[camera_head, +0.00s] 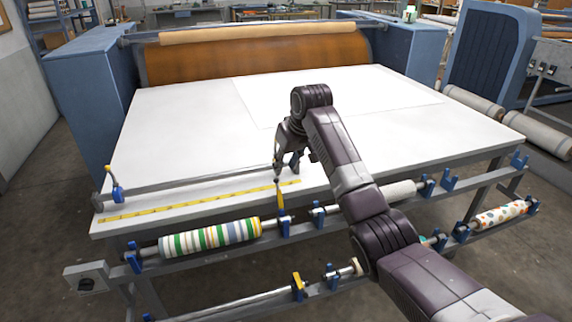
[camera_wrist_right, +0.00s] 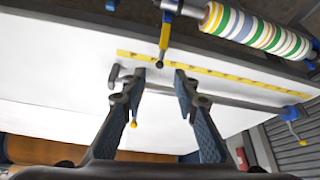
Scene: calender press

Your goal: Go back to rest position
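My right gripper (camera_head: 287,166) hangs at the front edge of the white press table (camera_head: 170,130), beside the right end of the grey bar (camera_head: 200,182). In the right wrist view its two fingers (camera_wrist_right: 166,74) are apart, with white table surface and the bar behind the gap and nothing seen held. A yellow-and-dark lever (camera_head: 280,196) stands just below the gripper in the head view; it also shows beyond the fingertips in the wrist view (camera_wrist_right: 164,40). Contact with the bar or lever cannot be told. My left gripper is out of view.
A yellow ruler strip (camera_head: 165,210) runs along the front table edge. A striped roll (camera_head: 210,236) and a dotted roll (camera_head: 501,214) sit on the front rack. A blue clamp handle (camera_head: 116,184) stands at the bar's left end. The table's middle is clear.

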